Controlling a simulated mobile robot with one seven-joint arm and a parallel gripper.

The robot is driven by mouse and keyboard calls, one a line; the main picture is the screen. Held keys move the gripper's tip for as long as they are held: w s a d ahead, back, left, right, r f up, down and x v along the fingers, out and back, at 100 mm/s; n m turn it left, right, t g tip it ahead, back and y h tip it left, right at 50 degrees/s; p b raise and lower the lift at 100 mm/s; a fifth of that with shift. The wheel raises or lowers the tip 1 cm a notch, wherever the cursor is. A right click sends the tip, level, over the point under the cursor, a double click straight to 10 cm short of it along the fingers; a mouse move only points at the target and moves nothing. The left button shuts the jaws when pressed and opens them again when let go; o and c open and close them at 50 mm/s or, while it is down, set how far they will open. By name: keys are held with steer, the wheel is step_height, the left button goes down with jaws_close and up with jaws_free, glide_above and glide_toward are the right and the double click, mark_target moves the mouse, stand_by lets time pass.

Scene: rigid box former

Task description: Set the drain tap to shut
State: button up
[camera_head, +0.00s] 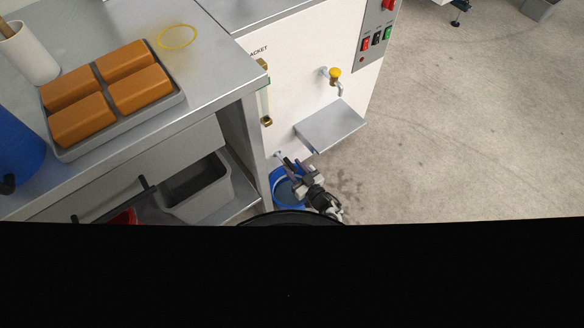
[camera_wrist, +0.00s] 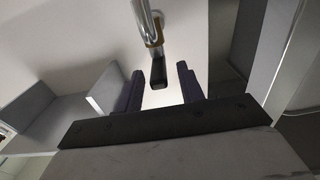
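The drain tap shows in the wrist view as a silver pipe with a brass collar and a short black lever (camera_wrist: 158,72). In the head view only a small silver part of it (camera_head: 278,155) shows, low on the white machine front above a blue bucket (camera_head: 279,201). My gripper (camera_head: 288,168) is beside it, over the bucket. In the wrist view my gripper (camera_wrist: 162,86) is open, with its two dark fingers either side of the lever's end. The fingers look apart from the lever. The lever is hidden in the head view, and I cannot tell whether the tap is open.
Above are a yellow-knobbed tap (camera_head: 335,74), a metal shelf (camera_head: 331,126) and a gauge (camera_head: 265,103) on the machine (camera_head: 298,72). A steel bench (camera_head: 203,88) with a tray of orange blocks stands left. Open floor (camera_head: 450,140) lies right.

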steer(key=shift+x, duration=0.8)
jaws_close()
steer(key=shift+d+b, duration=0.1)
steer(key=shift+b, duration=0.25)
steer(key=w+n+g+y+b, duration=0.1)
steer(key=n+g+b, duration=0.3)
steer(key=b, duration=0.5)
steer(key=w+n+g+y+b, duration=0.1)
steer(key=n+g+y+b, duration=0.2)
steer(key=n+g+b, duration=0.2)
steer(key=w+d+n+g+y+b, duration=0.1)
steer(key=n+g+b, duration=0.3)
steer(key=g+b, duration=0.6)
steer(key=shift+w+d+f+n+y+b, duration=0.1)
steer(key=shift+w+n+y+b, duration=0.2)
steer(key=shift+y+b, duration=0.85)
steer(key=shift+h+b, duration=0.25)
steer(key=shift+b, duration=0.15)
